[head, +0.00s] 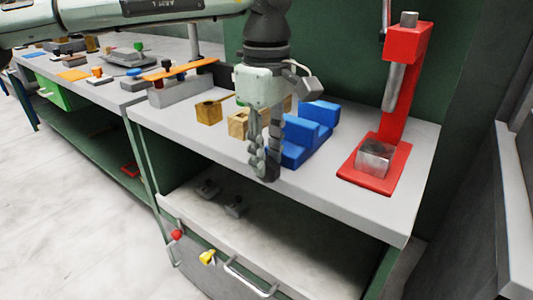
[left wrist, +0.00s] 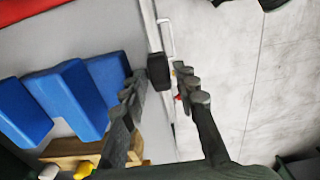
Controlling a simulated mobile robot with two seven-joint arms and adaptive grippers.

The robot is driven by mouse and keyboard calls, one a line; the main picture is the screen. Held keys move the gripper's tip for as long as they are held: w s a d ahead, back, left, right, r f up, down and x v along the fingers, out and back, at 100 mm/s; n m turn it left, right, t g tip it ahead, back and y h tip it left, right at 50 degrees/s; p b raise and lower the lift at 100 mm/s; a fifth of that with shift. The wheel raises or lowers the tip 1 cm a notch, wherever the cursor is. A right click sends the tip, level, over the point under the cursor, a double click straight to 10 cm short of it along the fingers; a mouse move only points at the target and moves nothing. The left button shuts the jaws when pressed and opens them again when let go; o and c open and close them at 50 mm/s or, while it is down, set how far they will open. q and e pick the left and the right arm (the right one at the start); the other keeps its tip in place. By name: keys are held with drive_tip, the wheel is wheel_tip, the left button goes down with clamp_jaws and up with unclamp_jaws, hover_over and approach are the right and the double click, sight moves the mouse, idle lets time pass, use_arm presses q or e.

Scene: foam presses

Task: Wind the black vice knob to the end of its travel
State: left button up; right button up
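A blue vice with stepped jaws (head: 304,134) stands on the grey bench, and its blue blocks (left wrist: 75,95) fill the left of the left wrist view. The black vice knob (left wrist: 158,70) shows in the left wrist view by the bench edge, between and beyond the fingertips. In the head view the knob is hard to tell from the dark fingers. My left gripper (head: 266,172) points down in front of the vice; its fingers (left wrist: 168,92) are apart, with nothing visibly clamped. Whether they touch the knob cannot be told. My right gripper is not in view.
A red press (head: 408,45) stands right of the vice. Wooden blocks (head: 208,112) and a grey block with an orange bar (head: 180,90) stand to the left. A lower shelf and a drawer front with a handle (head: 245,280) lie below. The bench front right is clear.

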use_arm(q)
drive_tip(key=shift+f, duration=0.25)
clamp_jaws()
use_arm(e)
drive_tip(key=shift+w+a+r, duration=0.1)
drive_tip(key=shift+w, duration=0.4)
use_arm(q)
drive_tip(key=shift+f, duration=0.1)
drive_tip(key=shift+d+y+b, duration=0.1)
drive_tip(key=shift+y+b, duration=0.2)
drive_tip(key=shift+b, duration=0.1)
drive_tip(key=t+y, duration=0.1)
drive_tip(key=t+y+b, duration=0.1)
drive_tip(key=y+b, duration=0.1)
drive_tip(key=shift+s+d+f+t, duration=0.15)
drive_tip(key=shift+s+d+t, duration=0.15)
drive_tip(key=shift+d+t, duration=0.1)
drive_tip(key=shift+s+d+t+y+b, duration=0.15)
drive_tip(key=shift+t+y+b, duration=0.6)
drive_tip(key=shift+y, duration=0.35)
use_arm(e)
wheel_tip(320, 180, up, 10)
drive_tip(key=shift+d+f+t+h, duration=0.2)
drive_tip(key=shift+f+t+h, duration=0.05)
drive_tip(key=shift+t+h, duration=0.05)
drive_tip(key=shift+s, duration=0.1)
